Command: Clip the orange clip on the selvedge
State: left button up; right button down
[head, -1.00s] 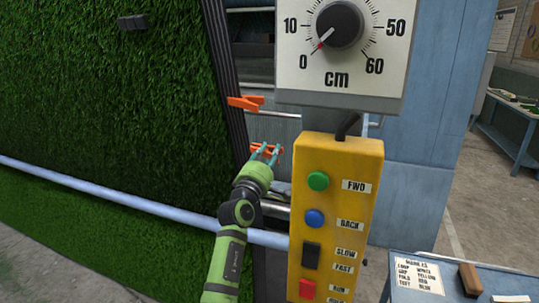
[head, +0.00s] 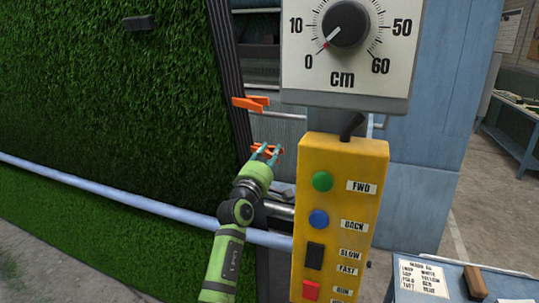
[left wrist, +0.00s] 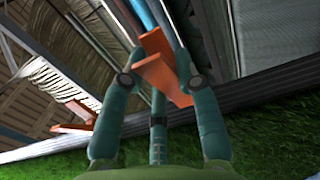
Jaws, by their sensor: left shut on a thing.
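The turf (head: 110,100) hangs as a tall green sheet on the left. Its selvedge (head: 228,75) is a dark ribbed strip down the right edge. My left gripper (head: 267,150) is shut on an orange clip (head: 275,153) beside the selvedge. In the left wrist view the held clip (left wrist: 163,72) sits between both fingers, in front of the dark selvedge (left wrist: 250,92); I cannot tell whether its jaws are around the strip. A second orange clip (head: 250,103) sits at the selvedge higher up, and shows at left in the left wrist view (left wrist: 72,120). My right gripper is not in view.
A yellow control box (head: 340,225) with buttons stands close right of the gripper, below a cm dial (head: 345,45). A pale bar (head: 120,200) crosses the turf. A small table with a label card (head: 420,277) is at lower right.

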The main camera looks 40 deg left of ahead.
pick_arm(q)
jog(key=shift+a, duration=0.4)
jog(key=shift+s+a, duration=0.15)
jog(key=shift+a, duration=0.15)
jog(key=shift+s+a+b, duration=0.1)
jog(key=shift+a+b, duration=0.4)
jog(key=shift+a, duration=0.3)
dwell(0.5)
jog(key=shift+f, duration=0.1)
dwell(0.6)
dwell(0.4)
jog(key=o, duration=0.9)
jog(key=shift+o, duration=0.4)
jog(key=shift+d, duration=0.1)
jog(key=shift+s, duration=0.2)
